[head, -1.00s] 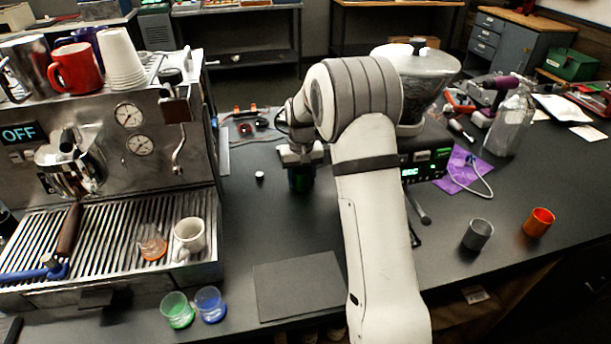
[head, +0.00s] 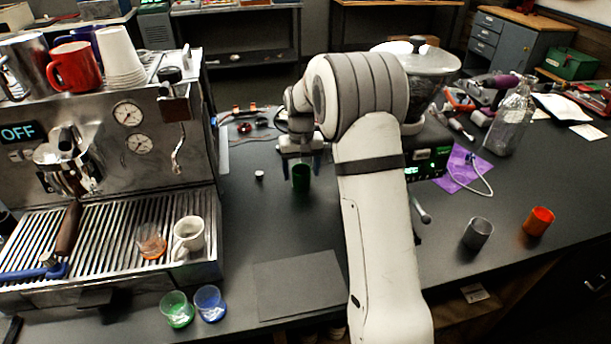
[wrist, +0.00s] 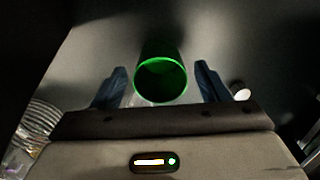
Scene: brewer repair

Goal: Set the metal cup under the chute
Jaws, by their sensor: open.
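The metal cup (head: 478,233), a small grey cup, stands upright on the black counter at the right in the head view, to the right of my arm. My gripper (head: 300,166) is open, well to the left of the metal cup, above a green cup (head: 301,178) standing on the counter. In the wrist view the green cup (wrist: 160,78) shows between the two spread blue fingers (wrist: 160,70), with gaps at both sides. The grinder (head: 432,75) with its clear hopper stands behind my arm. My arm hides much of its front, and I cannot make out the chute.
An orange cup (head: 539,221) stands right of the metal cup. The espresso machine (head: 90,130) fills the left. A dark mat (head: 300,285) lies at the front, beside green and blue glasses (head: 210,303).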

